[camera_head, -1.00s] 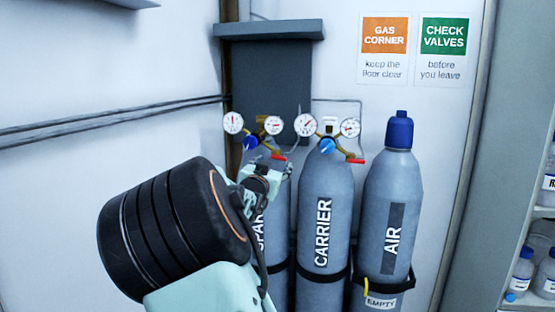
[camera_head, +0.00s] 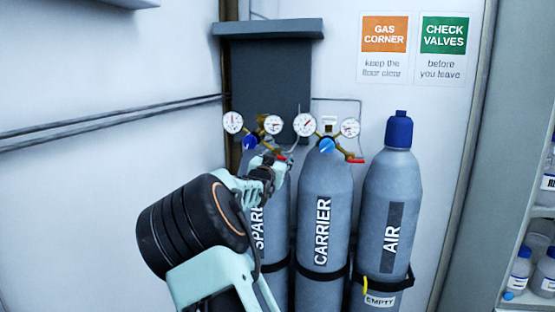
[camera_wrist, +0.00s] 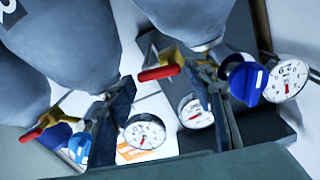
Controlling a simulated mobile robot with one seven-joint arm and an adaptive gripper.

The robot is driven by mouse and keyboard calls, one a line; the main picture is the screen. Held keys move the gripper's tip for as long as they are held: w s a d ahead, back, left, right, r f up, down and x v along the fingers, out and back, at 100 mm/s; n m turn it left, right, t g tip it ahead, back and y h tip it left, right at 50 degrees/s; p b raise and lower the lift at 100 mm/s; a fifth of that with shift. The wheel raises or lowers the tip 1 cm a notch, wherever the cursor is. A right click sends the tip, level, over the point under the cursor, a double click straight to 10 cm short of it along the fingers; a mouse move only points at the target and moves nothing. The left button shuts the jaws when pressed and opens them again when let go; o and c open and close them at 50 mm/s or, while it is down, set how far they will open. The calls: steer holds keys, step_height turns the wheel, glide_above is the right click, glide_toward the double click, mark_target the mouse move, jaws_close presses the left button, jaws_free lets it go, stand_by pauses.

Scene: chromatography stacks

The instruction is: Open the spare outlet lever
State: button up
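The spare cylinder (camera_head: 271,225) stands leftmost of three in the head view, partly hidden by my arm. Its regulator has a blue knob (camera_head: 250,142), two gauges and a red outlet lever (camera_head: 280,157) pointing right. My gripper (camera_head: 276,166) is just below and in front of that lever. In the wrist view, which is turned over, the red lever (camera_wrist: 159,73) shows on its brass fitting between the two dark fingers of my gripper (camera_wrist: 165,112). The fingers are apart with nothing held. I cannot tell whether either touches the lever.
The carrier cylinder (camera_head: 325,210) stands close right, with its own blue knob (camera_head: 327,145) and red lever (camera_head: 356,160). The air cylinder (camera_head: 391,200) is capped and tagged empty. A dark wall panel (camera_head: 270,80) is behind. Shelves with bottles are far right.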

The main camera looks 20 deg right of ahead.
steer(key=c, duration=0.8)
steer(key=shift+o, duration=0.2)
steer(key=shift+r+n+p, duration=0.2)
steer(key=shift+n+p, duration=0.5)
steer(key=shift+n, duration=0.5)
steer(key=o, duration=1.2)
steer(key=shift+c, duration=0.2)
steer(key=v, duration=1.2)
